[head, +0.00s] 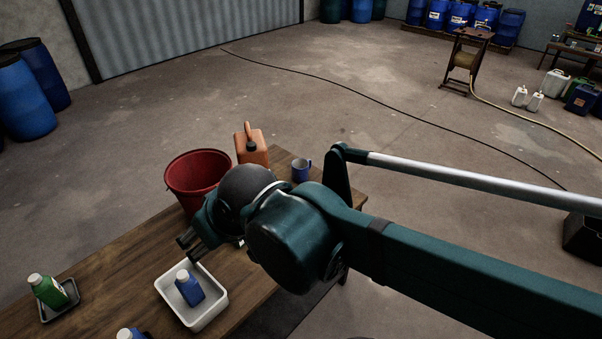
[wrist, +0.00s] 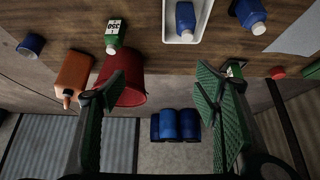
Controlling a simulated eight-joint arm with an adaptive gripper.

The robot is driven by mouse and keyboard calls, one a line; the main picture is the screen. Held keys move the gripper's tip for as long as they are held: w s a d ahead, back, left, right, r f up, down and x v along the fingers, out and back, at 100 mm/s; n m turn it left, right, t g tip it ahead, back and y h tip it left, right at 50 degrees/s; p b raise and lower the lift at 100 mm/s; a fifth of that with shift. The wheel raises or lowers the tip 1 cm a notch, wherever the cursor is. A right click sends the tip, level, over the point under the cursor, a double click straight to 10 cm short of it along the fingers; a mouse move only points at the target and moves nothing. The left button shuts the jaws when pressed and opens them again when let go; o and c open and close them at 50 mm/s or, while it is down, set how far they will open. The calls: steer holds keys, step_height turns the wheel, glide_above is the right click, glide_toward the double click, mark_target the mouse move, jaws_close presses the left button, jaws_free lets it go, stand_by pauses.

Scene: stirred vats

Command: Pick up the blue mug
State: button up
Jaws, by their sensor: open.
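The blue mug (head: 301,169) stands upright near the far right end of the wooden table, right of the orange jug, with its handle to the right. In the wrist view the mug (wrist: 31,45) is at the far left, well outside the jaws. My gripper (head: 187,249) is open over the table, in front of the red bucket and well to the left of the mug. In the wrist view my gripper (wrist: 160,85) has its green-padded fingers wide apart, with nothing held between them.
A white tray (head: 207,313) holds a blue bottle (head: 188,288). A green bottle (head: 48,291) is on a dark tray at the left. Floor behind the table is mostly open.

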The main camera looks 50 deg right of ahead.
steer(key=shift+r, duration=0.1)
step_height(320, 180, up, 5)
steer(key=w+d+r+m+g+h, duration=0.15)
steer(key=w+d+r+m, duration=0.3)
steer(key=w+d, duration=0.6)
steer(key=m+g+h+b, duration=0.3)
steer(key=m+g, duration=0.1)
steer(key=m, duration=0.5)
glide_above(299, 163)
steer(key=s+a, duration=0.4)
step_height(299, 163, down, 5)
steer(key=f, duration=3)
steer(key=shift+w+a, duration=0.15)
steer(key=shift+a, duration=0.05)
steer(key=shift+f, duration=0.1)
steer(key=shift+b+x, duration=0.3)
steer(key=shift+x, duration=0.95)
